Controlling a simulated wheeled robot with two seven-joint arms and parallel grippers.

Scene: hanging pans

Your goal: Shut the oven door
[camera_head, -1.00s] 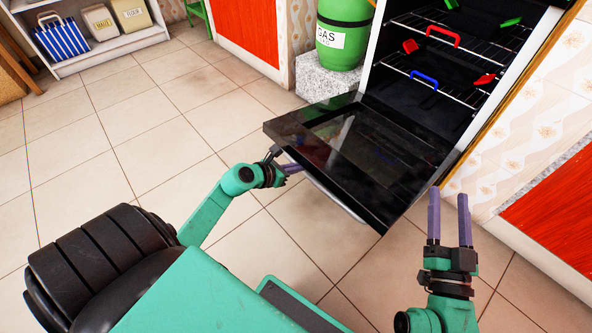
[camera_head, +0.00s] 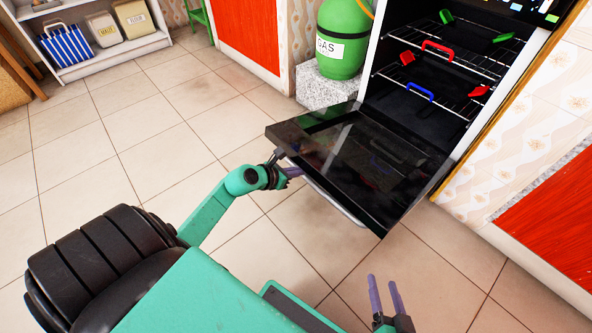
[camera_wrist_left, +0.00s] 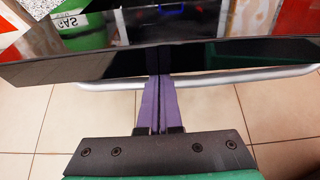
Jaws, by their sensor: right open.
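The oven (camera_head: 408,120) stands at the upper right with its dark glass door (camera_head: 350,160) folded down, roughly level. A silver bar handle (camera_head: 335,202) runs along the door's outer edge; it also shows in the left wrist view (camera_wrist_left: 235,77). My left gripper (camera_head: 296,171) is at the door's left outer edge, its tips partly hidden under it. In the left wrist view its purple fingers (camera_wrist_left: 160,80) are together, overlapping the handle, with nothing visible between them. Whether they touch the door is unclear. My right gripper (camera_head: 383,281) is open and empty, low in the picture, apart from the door.
Inside the oven are wire racks (camera_head: 455,60) with red, blue and green handled pieces. A green gas cylinder (camera_head: 342,45) stands on a speckled block (camera_head: 325,88) left of the oven. Red cabinets stand at right (camera_head: 550,225) and back (camera_head: 247,35). Open tiled floor lies left.

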